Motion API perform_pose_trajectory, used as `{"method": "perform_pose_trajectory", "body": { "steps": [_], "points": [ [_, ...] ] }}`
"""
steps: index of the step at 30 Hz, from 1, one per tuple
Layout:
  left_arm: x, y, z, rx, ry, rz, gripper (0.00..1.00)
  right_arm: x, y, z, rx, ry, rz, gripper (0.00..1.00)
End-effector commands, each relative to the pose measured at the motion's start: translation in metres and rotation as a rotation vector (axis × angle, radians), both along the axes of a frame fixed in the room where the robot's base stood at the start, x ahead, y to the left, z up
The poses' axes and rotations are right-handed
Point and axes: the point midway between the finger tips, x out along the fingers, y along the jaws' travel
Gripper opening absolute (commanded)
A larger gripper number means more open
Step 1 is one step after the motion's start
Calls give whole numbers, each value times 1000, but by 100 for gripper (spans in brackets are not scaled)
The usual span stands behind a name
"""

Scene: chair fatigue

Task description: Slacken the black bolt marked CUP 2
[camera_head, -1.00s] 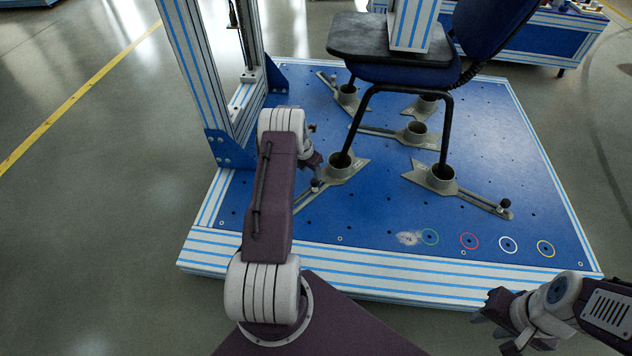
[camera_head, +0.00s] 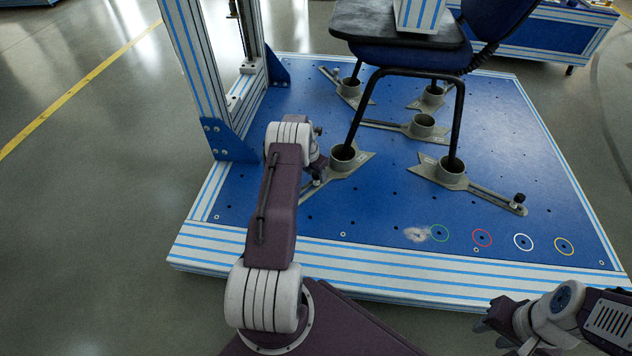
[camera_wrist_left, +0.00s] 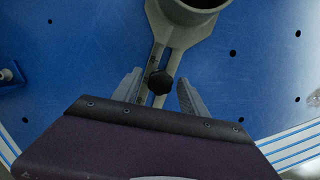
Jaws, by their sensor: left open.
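A black bolt (camera_wrist_left: 159,83) with a knurled head sits in the slotted grey arm of a cup bracket (camera_wrist_left: 181,33) in the left wrist view. My left gripper (camera_wrist_left: 159,75) is open, one finger on each side of the bolt, with a gap on both sides. In the head view this bracket appears to be the front left cup (camera_head: 345,158); my left arm hides its bolt. Any CUP 2 marking is too small to read. My right gripper (camera_head: 490,318) is at the lower right, away from the brackets; its finger gap is unclear.
A chair's black legs (camera_head: 458,115) stand in cups on the blue platform (camera_head: 390,205). Another black bolt (camera_head: 519,198) sits on the front right bracket. A striped upright (camera_head: 198,70) rises at the left. Coloured rings (camera_head: 482,238) mark the clear front right of the platform.

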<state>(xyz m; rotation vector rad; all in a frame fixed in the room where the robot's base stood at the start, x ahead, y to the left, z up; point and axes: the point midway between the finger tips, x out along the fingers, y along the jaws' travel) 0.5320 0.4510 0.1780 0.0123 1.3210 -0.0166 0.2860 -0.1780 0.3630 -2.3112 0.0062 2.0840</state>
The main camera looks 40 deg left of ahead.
Motion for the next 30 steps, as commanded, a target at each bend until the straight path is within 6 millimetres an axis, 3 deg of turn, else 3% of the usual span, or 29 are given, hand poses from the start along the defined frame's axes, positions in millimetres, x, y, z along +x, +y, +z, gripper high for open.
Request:
{"method": "perform_pose_trajectory", "body": {
  "steps": [7, 15, 24, 30],
  "points": [
    [0, 0, 0, 0, 0, -17, 51, 0, 0, -1, 0, 0, 0, 36],
    [1, 2, -2, 2, -1, -327, 51, 0, 0, -20, 0, 0, 0, 36],
    [0, 1, 0, 1, 0, -359, 51, 0, 0, -19, 0, 0, 0, 36],
    [1, 2, -5, 2, -1, -529, 51, 0, 0, -39, 0, 0, 0, 36]
  ]
}}
